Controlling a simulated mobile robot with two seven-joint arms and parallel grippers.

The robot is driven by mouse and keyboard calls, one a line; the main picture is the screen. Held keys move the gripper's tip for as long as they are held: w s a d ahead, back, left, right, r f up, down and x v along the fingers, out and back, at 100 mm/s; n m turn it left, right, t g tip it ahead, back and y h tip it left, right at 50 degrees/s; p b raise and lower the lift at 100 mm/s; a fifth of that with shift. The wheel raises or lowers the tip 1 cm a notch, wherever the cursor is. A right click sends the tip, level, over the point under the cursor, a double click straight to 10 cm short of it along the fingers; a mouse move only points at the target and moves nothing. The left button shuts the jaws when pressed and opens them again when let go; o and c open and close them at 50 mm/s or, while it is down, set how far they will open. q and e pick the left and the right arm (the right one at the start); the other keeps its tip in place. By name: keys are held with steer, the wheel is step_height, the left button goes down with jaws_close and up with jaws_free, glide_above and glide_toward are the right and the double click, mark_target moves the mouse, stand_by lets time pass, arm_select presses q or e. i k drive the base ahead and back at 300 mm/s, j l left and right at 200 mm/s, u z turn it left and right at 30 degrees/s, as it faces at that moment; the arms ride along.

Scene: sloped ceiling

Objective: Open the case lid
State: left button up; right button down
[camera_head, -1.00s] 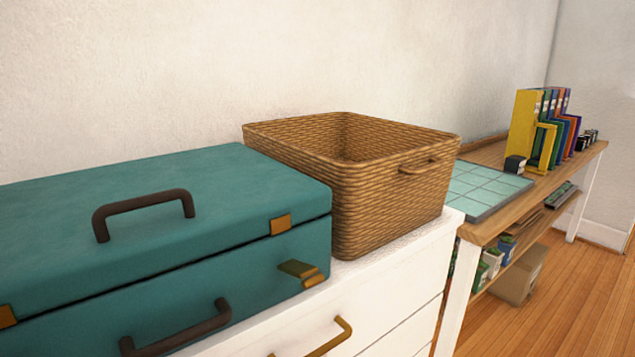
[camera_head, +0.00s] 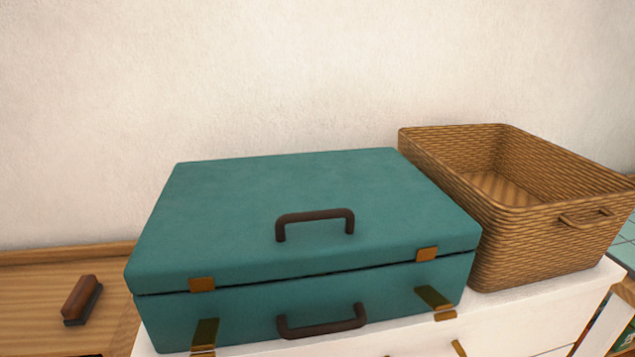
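The teal case (camera_head: 300,308) stands on a white drawer unit, with its lid (camera_head: 240,215) down and a thin dark gap along the front seam. A dark brown handle (camera_head: 315,215) stands on top of the lid, and a second dark handle (camera_head: 322,325) is on the front of the body. Two brass catch plates sit on the lid's front edge, left (camera_head: 202,284) and right (camera_head: 427,254). Below them, the left latch (camera_head: 205,335) and right latch (camera_head: 434,297) hang away from the plates. Neither of my grippers is in view.
A wicker basket (camera_head: 545,235) stands close to the right of the case on the white drawer unit (camera_head: 540,315). A wooden surface (camera_head: 40,290) at the left holds a brown brush-like block (camera_head: 82,300). The wall rises behind the case. The space above the lid is clear.

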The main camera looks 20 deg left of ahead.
mark_target(213, 224)
steer(key=l+u, duration=0.1)
steer(key=u, duration=0.7)
steer(key=l+u, duration=0.15)
steer(key=u, duration=0.25)
